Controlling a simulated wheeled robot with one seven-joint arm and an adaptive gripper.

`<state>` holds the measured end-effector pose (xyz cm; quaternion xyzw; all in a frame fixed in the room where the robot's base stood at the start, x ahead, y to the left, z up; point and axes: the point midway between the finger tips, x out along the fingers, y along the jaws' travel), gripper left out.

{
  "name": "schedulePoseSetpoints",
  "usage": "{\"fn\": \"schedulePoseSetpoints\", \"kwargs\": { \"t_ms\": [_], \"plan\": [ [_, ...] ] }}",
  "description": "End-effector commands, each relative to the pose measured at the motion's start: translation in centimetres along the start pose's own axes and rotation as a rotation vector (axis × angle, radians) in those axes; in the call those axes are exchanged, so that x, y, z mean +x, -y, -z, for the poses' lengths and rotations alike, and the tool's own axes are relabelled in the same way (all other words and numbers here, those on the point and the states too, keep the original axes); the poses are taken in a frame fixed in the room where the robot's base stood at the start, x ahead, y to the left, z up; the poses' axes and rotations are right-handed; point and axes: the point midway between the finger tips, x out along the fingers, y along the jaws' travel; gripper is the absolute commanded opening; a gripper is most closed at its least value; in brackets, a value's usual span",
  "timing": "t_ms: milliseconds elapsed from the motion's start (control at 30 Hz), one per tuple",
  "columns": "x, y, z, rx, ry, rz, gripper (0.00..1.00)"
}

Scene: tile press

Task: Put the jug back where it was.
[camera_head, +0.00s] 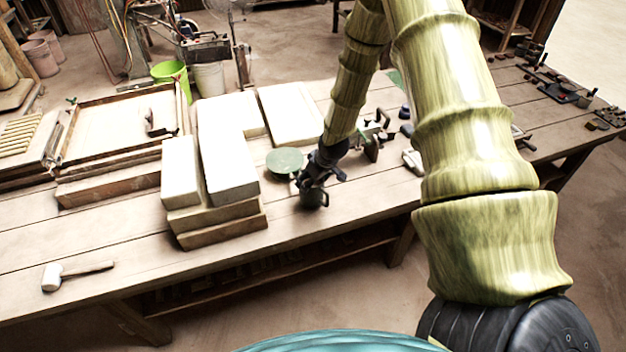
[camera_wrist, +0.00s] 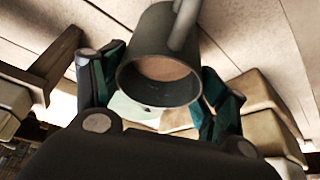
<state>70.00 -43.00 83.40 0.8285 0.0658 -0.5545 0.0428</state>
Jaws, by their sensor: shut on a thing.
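A dark grey jug (camera_head: 314,199) is at the front edge of the wooden table in the head view, just right of the white blocks. In the wrist view the jug (camera_wrist: 150,52) shows its open rim, a brownish inside and its handle at the top. My gripper (camera_head: 314,183) is shut on the jug, with a finger on each side of it. I cannot tell whether the jug's base touches the table. A round green disc (camera_head: 284,161) lies on the table to the left of and behind the jug, with nothing on it.
White blocks (camera_head: 226,165) on boards stand close to the left. A white slab (camera_head: 291,113) lies behind. Metal tools (camera_head: 371,147) stand to the right. A mallet (camera_head: 56,276) lies at the front left. The table's front edge (camera_head: 300,237) is close to the jug.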

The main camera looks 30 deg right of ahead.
Motion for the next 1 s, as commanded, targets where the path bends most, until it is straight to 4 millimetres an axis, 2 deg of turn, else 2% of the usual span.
{"fn": "schedulePoseSetpoints", "kwargs": {
  "t_ms": [200,633,667,767,1000],
  "plan": [
    [0.8,0.0,-0.3,-0.001,-0.001,0.000,0.01],
    [1.2,0.0,-0.4,-0.001,-0.002,0.000,0.01],
    [1.2,0.0,-0.5,0.000,0.000,0.000,0.75],
    [1.2,0.0,-0.5,0.000,0.000,0.000,0.93],
    [1.2,0.0,-0.5,0.000,0.000,0.000,0.94]
  ]
}}
